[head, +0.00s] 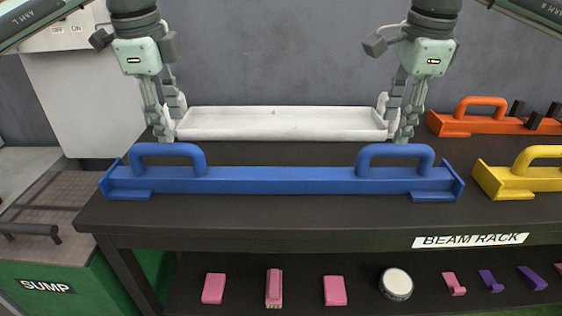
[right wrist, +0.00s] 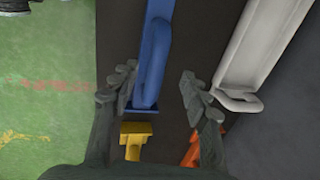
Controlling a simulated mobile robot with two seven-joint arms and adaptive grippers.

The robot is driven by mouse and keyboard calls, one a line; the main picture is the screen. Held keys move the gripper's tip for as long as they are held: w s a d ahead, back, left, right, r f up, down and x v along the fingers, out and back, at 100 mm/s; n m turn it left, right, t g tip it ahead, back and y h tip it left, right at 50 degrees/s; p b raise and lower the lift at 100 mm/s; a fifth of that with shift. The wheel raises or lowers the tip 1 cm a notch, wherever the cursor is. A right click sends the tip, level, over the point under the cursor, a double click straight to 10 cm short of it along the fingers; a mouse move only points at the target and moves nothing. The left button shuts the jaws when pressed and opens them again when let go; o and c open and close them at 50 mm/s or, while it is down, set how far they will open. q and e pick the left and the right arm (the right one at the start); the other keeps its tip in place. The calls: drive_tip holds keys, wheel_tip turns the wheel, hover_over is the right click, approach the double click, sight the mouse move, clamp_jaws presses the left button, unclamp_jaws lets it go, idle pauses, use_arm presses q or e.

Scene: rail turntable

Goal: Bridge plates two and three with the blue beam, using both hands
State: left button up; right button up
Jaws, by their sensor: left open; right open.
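The blue beam (head: 285,180) lies lengthwise on the dark rack table, with a raised loop handle at each end. Its right end also shows in the right wrist view (right wrist: 147,85). My left gripper (head: 168,122) is open and empty, and in the head view appears just behind the blue beam's left handle (head: 168,150). My right gripper (head: 399,122) is open and empty by the right handle (head: 396,150). In the right wrist view the beam's end shows between its spread fingers, apart from them; the height above it is unclear. Plates two and three are not in view.
Yellow (head: 520,180) and orange (head: 470,125) handled beams sit at right. The rack's lower shelf (head: 240,275) holds several small pink and purple pieces and a round white-faced item (head: 396,283). A green sump (head: 50,290) stands at left.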

sight(178, 144)
use_arm(q)
drive_tip(key=shift+w+f, duration=0.2)
drive_tip(key=shift+f, duration=1.05)
drive_tip(key=shift+w+f, duration=0.2)
drive_tip(key=shift+f, duration=1.1)
drive_tip(key=shift+w+f, duration=0.2)
drive_tip(key=shift+f, duration=1.05)
use_arm(e)
drive_tip(key=shift+w+f, duration=0.2)
drive_tip(key=shift+f, duration=1.05)
drive_tip(key=shift+w+f, duration=0.2)
drive_tip(key=shift+f, duration=1.1)
drive_tip(key=shift+w+f, duration=0.2)
drive_tip(key=shift+f, duration=1.05)
use_arm(q)
clamp_jaws()
use_arm(e)
clamp_jaws()
use_arm(q)
drive_tip(key=shift+w+r, duration=0.1)
drive_tip(key=shift+r, duration=0.2)
use_arm(e)
drive_tip(key=shift+w+r, duration=0.1)
drive_tip(key=shift+r, duration=0.2)
